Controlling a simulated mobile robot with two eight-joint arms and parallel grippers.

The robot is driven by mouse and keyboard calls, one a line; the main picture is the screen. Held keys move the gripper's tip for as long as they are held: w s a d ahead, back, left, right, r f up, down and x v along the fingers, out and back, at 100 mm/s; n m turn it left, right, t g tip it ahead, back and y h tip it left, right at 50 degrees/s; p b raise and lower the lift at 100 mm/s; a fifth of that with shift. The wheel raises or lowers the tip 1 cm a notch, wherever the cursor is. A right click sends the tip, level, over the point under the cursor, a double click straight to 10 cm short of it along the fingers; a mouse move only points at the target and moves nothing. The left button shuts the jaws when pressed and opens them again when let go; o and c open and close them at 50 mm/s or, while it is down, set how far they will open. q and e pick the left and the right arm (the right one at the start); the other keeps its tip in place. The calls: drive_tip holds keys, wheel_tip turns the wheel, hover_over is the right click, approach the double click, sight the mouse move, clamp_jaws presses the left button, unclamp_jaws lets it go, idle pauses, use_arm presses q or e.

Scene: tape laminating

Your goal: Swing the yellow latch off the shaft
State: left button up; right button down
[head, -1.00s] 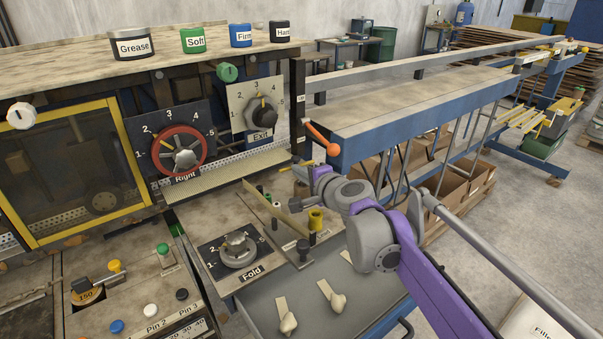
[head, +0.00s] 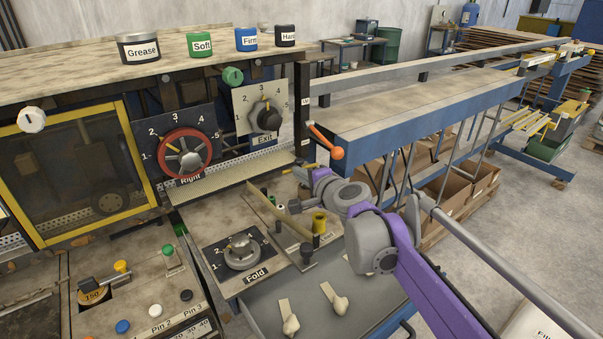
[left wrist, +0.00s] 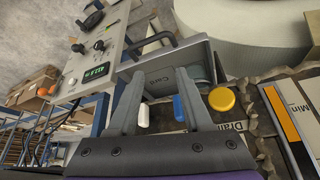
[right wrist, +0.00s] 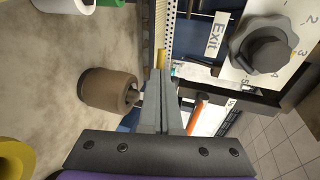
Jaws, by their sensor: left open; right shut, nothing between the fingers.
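A small yellow piece, which looks like the latch (right wrist: 161,57), shows just beyond my right fingertips in the right wrist view. It is a thin yellow bar (head: 311,165) in the head view, left of the orange-knobbed lever. My right gripper (right wrist: 162,78) is shut and empty; its tips appear close to the yellow piece, but I cannot tell if they touch. A brown roller (right wrist: 105,90) with a short shaft end sits left of the fingers. Which shaft the latch sits on is not clear. My left gripper (left wrist: 155,85) is open, above a panel with white and blue knobs.
The Exit dial (head: 267,116) and the red Right dial (head: 186,155) are on the machine face. The orange-knobbed lever (head: 326,140) is close to my right wrist. A yellow cylinder (head: 319,222) stands below it. A yellow cap (left wrist: 221,99) is right of my left fingers.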

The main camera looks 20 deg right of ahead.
drive_tip(key=shift+w+a+r+p, duration=0.15)
drive_tip(key=shift+w+a+p, duration=0.25)
drive_tip(key=shift+w+p, duration=0.15)
use_arm(q)
drive_tip(key=shift+w+r+p, duration=0.25)
drive_tip(key=shift+r, duration=0.5)
drive_tip(key=shift+w+r+p, duration=0.2)
drive_tip(key=shift+w+r, duration=0.05)
drive_tip(key=shift+r, duration=0.45)
use_arm(e)
drive_tip(key=shift+w+a, duration=0.3)
drive_tip(key=shift+w, duration=0.6)
use_arm(q)
drive_tip(key=shift+r, duration=0.1)
